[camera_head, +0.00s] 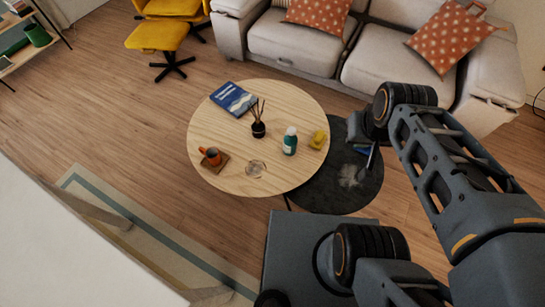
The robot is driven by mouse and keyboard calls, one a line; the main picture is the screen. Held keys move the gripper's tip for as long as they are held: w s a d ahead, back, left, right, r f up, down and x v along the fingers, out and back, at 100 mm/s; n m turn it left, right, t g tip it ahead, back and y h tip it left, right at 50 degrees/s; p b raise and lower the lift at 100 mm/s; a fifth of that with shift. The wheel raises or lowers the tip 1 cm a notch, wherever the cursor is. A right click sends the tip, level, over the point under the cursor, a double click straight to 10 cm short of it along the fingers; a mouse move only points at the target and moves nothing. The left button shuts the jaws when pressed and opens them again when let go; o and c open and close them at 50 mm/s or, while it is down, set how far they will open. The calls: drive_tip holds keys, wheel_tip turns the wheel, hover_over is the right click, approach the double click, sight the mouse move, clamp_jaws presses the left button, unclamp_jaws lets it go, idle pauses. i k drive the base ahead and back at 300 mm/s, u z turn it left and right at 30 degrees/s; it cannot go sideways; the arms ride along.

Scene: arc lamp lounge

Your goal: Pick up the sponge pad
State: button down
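A small yellow block, which looks like the sponge pad (318,139), lies near the right edge of the round light-wood table (222,160).
A teal bottle with a white cap (290,141) stands just left of the yellow block. A grey sofa (300,42) stands behind.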

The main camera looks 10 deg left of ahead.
sight(318, 139)
drive_tip(key=u, duration=0.05)
drive_tip(key=k, duration=0.5)
drive_tip(key=z, duration=2.1)
drive_tip(key=i, duration=1.65)
drive_tip(key=u, duration=3.65)
drive_tip(key=i, duration=0.5)
drive_tip(key=z, duration=0.05)
